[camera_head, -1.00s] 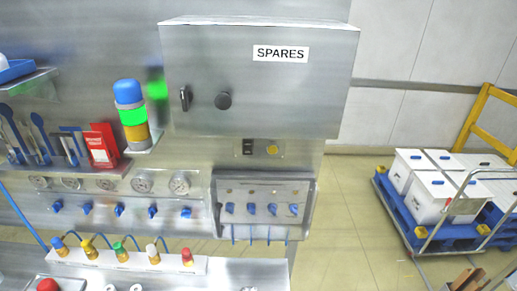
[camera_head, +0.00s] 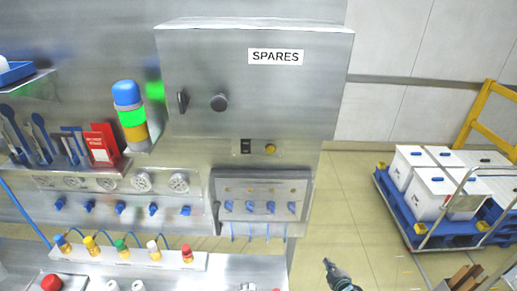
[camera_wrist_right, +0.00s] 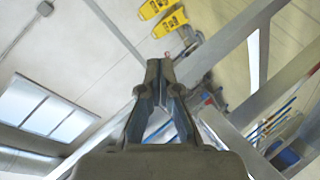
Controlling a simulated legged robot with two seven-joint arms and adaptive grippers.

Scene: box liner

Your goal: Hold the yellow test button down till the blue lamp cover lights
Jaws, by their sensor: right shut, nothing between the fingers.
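My right gripper (camera_head: 328,264) is at the bottom of the head view, well below and right of the button, touching nothing. In the right wrist view its fingers (camera_wrist_right: 161,68) are together and empty. My left gripper is out of view.
Floor is open right of the bench. A blue cart (camera_head: 440,232) with white boxes stands farther right.

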